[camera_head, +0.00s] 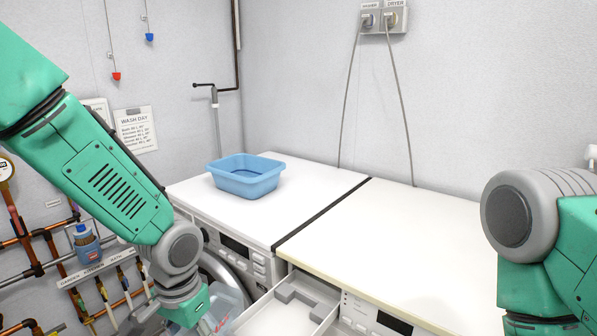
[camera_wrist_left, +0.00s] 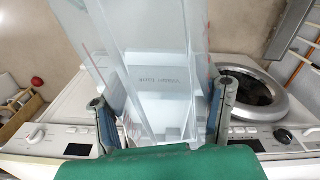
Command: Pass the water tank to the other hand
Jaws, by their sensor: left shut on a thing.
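The water tank is a clear, pale, box-shaped container. It fills the upper middle of the left wrist view (camera_wrist_left: 150,45), with faint lettering on it. It also shows in part at the bottom of the head view (camera_head: 229,297), in front of the washer. My left gripper (camera_wrist_left: 160,97) is shut on the tank, with one finger on each side of it. In the head view the left hand is low, near the bottom edge, and its fingers are mostly cut off. My right arm is at the right edge of the head view; its gripper is out of the picture.
An open drawer (camera_head: 257,322) sticks out of the dryer front, just right of the tank. A blue basin (camera_head: 245,181) stands on the left machine's top. The dryer's top (camera_head: 390,240) is bare. Pipes and valves (camera_head: 115,290) line the wall at left.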

